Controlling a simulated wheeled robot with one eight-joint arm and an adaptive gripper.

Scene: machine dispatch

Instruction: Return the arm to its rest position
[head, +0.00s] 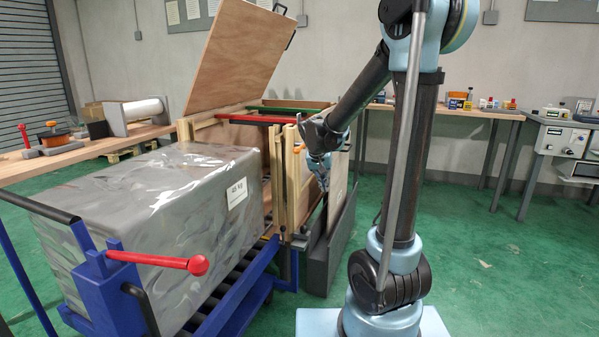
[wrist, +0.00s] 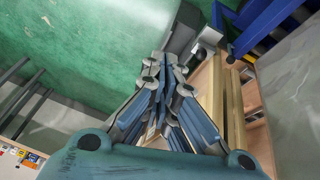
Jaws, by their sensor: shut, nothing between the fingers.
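My arm (head: 407,160) stands at the right of centre in the head view, with its upper link bent down to the left. My gripper (head: 320,172) points down beside the right side of an open wooden crate (head: 293,182). In the wrist view my gripper (wrist: 162,75) has its fingers together, with nothing between them. The crate's wooden edge (wrist: 234,108) shows close on the right of the fingers there. Whether the gripper touches the crate or the panel beside it, I cannot tell.
A blue cart (head: 235,305) carries a large wrapped block (head: 150,215) labelled 48 kg; a red-knobbed lever (head: 198,265) sticks out. The crate's lid (head: 240,50) stands raised. A dark grey panel (head: 322,262) stands beside the crate. Green floor (head: 500,260) is clear at right.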

